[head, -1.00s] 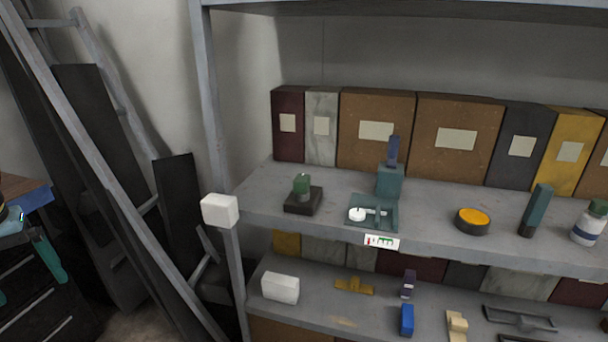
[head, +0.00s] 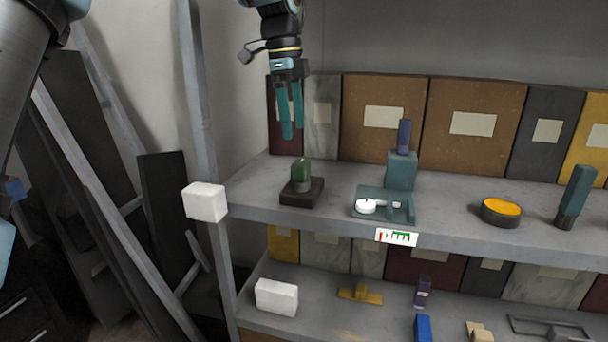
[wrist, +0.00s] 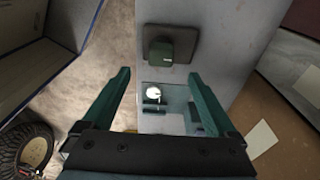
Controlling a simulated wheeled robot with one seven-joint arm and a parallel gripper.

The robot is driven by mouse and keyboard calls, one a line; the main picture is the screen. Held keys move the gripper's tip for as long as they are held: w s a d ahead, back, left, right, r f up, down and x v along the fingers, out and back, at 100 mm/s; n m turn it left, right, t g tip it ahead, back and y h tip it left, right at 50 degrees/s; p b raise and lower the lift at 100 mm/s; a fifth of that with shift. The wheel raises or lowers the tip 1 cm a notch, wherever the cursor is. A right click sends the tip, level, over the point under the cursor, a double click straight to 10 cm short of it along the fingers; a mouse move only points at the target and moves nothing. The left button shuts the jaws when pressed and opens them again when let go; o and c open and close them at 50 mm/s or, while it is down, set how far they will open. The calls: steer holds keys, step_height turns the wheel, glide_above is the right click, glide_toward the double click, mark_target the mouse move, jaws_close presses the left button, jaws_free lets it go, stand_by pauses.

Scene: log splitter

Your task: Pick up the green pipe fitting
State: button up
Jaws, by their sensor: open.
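The green pipe fitting (head: 301,171) stands upright on a dark square base (head: 302,193) at the left of the upper shelf. In the wrist view the green fitting (wrist: 161,51) is seen from above, beyond the fingertips, on its dark base (wrist: 181,42). My gripper (head: 292,134) is open and empty. In the head view it hangs pointing down just above the fitting, with a gap between. In the wrist view my gripper's fingers (wrist: 160,75) are spread wide to either side, and nothing is between the tips.
A teal tray (head: 366,192) with a white round part is right of the fitting, beside a teal block (head: 401,171). A white block (head: 206,202) is at the left shelf post. Binders and boxes (head: 384,140) line the back. An orange-topped tin (head: 501,211) is farther right.

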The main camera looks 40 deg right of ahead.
mark_target(300, 162)
steer(key=f, duration=0.3)
steer(key=f+p, duration=0.1)
steer(key=f, duration=0.2)
steer(key=s+d+f+p, duration=0.1)
steer(key=f, duration=0.3)
steer(key=shift+f, duration=0.1)
steer(key=c, duration=1.4)
steer(key=shift+c, duration=0.3)
step_height(300, 162, up, 10)
steer(key=shift+f+b, duration=0.25)
steer(key=shift+b, duration=0.5)
steer(key=shift+r, duration=0.3)
steer(key=shift+r+p, duration=0.1)
steer(key=shift+p, duration=0.2)
